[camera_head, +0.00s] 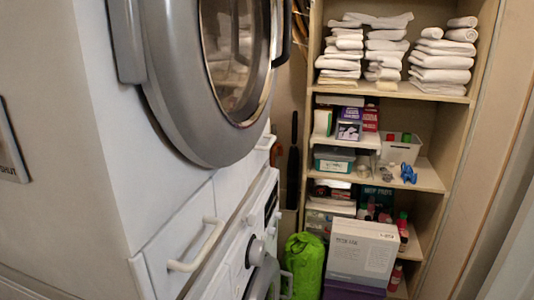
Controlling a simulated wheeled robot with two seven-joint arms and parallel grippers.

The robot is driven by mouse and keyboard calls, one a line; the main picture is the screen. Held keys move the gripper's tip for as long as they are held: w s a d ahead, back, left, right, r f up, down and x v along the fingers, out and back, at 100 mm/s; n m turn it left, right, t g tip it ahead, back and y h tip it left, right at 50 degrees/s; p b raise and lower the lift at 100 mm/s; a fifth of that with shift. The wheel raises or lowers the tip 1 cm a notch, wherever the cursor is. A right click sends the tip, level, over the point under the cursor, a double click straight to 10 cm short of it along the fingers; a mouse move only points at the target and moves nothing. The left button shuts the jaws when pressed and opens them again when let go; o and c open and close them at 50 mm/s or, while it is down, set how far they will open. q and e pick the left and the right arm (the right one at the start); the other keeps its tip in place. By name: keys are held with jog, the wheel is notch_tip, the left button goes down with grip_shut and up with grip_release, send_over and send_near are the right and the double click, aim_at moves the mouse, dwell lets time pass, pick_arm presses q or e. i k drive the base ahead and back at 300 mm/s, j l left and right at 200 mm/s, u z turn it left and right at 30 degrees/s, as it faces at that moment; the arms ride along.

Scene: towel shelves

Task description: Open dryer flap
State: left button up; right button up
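The upper machine of a white stack, the dryer (110,130), fills the left side. Its round door (185,100) has a thick grey ring and a dark glass window (232,50). A grey hinge (126,40) is on the left and a dark handle (284,32) on the right. The door lies along the front face and looks shut, though its far edge is hard to judge. Below it is a white panel with a white bar handle (198,246), flush with the front. Neither of my grippers is in view.
A lower machine with a knob (255,250) stands beneath. A wooden shelf unit (450,125) at the right holds white towels (440,60), boxes and bottles. A green bag (303,265) and a white box (362,248) stand in front of its lower part.

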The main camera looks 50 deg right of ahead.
aim_at(255, 160)
jog(key=z, duration=1.5)
jog(key=k+z, duration=0.15)
jog(key=z, duration=0.2)
